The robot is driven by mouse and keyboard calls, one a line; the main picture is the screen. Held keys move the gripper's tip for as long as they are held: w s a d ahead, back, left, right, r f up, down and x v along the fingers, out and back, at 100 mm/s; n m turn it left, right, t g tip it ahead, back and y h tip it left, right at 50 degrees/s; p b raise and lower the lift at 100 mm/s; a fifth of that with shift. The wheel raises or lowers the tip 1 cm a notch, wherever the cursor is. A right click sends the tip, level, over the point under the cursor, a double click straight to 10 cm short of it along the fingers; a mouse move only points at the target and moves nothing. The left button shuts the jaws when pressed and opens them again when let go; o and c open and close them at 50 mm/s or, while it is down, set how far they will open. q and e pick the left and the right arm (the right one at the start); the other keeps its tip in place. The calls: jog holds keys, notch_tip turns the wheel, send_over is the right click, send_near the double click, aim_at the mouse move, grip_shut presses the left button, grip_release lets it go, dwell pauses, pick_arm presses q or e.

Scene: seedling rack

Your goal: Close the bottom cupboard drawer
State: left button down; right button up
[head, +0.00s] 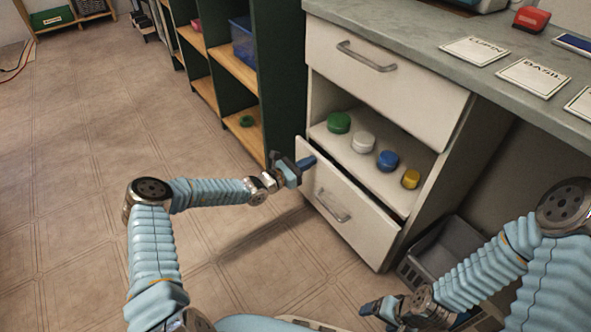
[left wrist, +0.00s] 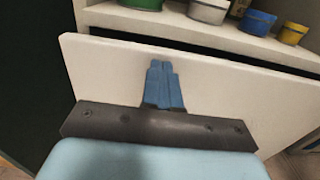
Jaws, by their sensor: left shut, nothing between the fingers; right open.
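The bottom cupboard drawer (head: 345,200) has a white front with a metal bar handle (head: 332,206). It stands a little out from the cupboard, with a dark gap along its top edge. My left gripper (head: 306,162) is at the upper left part of this front. In the left wrist view its blue fingers (left wrist: 165,85) are together and empty in front of the white panel (left wrist: 215,95); I cannot tell whether they touch it. My right gripper (head: 372,308) is open and empty, low in front of the cupboard, apart from the drawer.
An open shelf above the drawer holds green (head: 339,122), white (head: 363,141), blue (head: 387,160) and yellow (head: 411,178) lidded pots. The upper drawer (head: 385,80) is closed. A dark green shelf rack (head: 286,75) stands left of the cupboard. A grey crate (head: 445,255) is at right. Floor at left is clear.

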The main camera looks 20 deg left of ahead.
pick_arm(q)
jog(key=x, duration=0.4)
jog(key=shift+r, duration=0.15)
jog(key=shift+r, duration=0.15)
